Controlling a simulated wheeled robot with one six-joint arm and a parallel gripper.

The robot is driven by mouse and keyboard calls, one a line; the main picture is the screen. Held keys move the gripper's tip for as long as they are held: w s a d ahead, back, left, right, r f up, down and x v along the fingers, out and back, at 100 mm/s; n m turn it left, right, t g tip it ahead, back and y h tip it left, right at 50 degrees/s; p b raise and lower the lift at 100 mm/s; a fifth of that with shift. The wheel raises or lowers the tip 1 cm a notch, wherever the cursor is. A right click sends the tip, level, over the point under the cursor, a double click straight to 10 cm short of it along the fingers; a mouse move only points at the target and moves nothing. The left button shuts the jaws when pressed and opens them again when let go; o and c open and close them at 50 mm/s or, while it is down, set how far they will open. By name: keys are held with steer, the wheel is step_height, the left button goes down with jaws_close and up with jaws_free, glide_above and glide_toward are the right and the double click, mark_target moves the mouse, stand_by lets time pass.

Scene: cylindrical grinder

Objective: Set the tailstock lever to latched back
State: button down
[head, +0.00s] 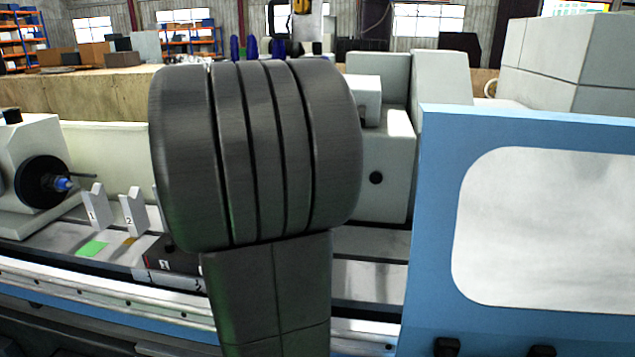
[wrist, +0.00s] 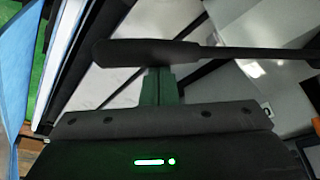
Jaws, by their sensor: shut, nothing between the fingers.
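In the wrist view a dark lever (wrist: 205,54) with a broad rounded end at the left runs across the upper middle to the right edge. I take it to be the tailstock lever. My gripper (wrist: 160,82) points up at it with its dark green fingers shut and empty. The fingertips meet the lever near its broad end in the picture; I cannot tell whether they touch it. In the head view my dark arm hides the middle, the gripper and the lever. A white machine block (head: 384,165), perhaps the tailstock, shows right of the arm.
A blue panel with a window (head: 435,220) stands at the right. At the left are a white unit with a black round face (head: 45,182) and two numbered V-shaped rests (head: 133,212). A metal rail (head: 110,292) runs along the front.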

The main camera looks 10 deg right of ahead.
steer(key=shift+s+a, duration=0.25)
steer(key=shift+a, duration=0.5)
